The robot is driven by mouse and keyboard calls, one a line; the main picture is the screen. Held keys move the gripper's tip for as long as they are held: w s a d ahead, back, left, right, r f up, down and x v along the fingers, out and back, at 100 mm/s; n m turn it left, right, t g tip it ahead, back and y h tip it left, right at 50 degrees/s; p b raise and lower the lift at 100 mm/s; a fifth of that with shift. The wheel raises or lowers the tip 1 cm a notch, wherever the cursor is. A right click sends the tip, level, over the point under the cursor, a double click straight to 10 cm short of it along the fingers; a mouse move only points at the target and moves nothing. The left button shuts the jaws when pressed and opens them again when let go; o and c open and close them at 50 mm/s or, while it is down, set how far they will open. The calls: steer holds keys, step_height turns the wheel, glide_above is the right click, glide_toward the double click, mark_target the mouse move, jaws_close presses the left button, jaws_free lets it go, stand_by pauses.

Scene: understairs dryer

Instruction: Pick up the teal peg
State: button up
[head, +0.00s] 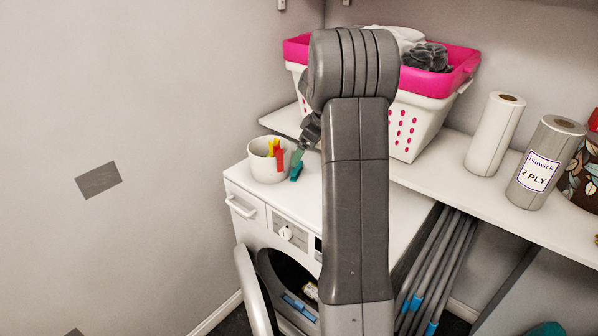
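The teal peg (296,173) is on or just above the white dryer top, right beside a white cup (262,168). A yellow peg (271,147) and a red peg (279,158) show at the cup's rim. My gripper (298,158) points down at the teal peg from just above, its tip close to or touching the peg's upper end. My arm hides much of the gripper. I cannot tell whether the fingers are open or shut on the peg.
The dryer (248,190) has its round door (254,290) open. A pink-and-white laundry basket (418,115) stands on the shelf (450,165) behind, with paper rolls (495,135) to its right. Grey poles (440,262) lean beside the dryer. A wall bounds the left.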

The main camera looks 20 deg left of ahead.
mark_target(297, 168)
steer(key=x, duration=0.7)
steer(key=shift+f+p, duration=0.35)
steer(key=shift+c, duration=0.2)
steer(key=c, duration=1)
steer(key=shift+c, duration=0.6)
steer(key=shift+d+r, duration=0.1)
steer(key=shift+r, duration=0.05)
steer(key=shift+d+r, duration=0.1)
steer(key=shift+r, duration=0.1)
step_height(297, 168, up, 7)
steer(key=shift+f+b, duration=0.1)
steer(key=shift+b, duration=0.3)
steer(key=s+d, duration=0.2)
steer(key=d, duration=0.4)
steer(key=s+d+b, duration=0.1)
steer(key=s+d, duration=0.1)
steer(key=d, duration=0.4)
steer(key=s+d+b, duration=0.1)
steer(key=s+d, duration=0.1)
steer(key=d, duration=0.4)
steer(key=shift+s+d+f, duration=0.2)
steer(key=shift+s+d, duration=0.1)
steer(key=shift+s, duration=0.05)
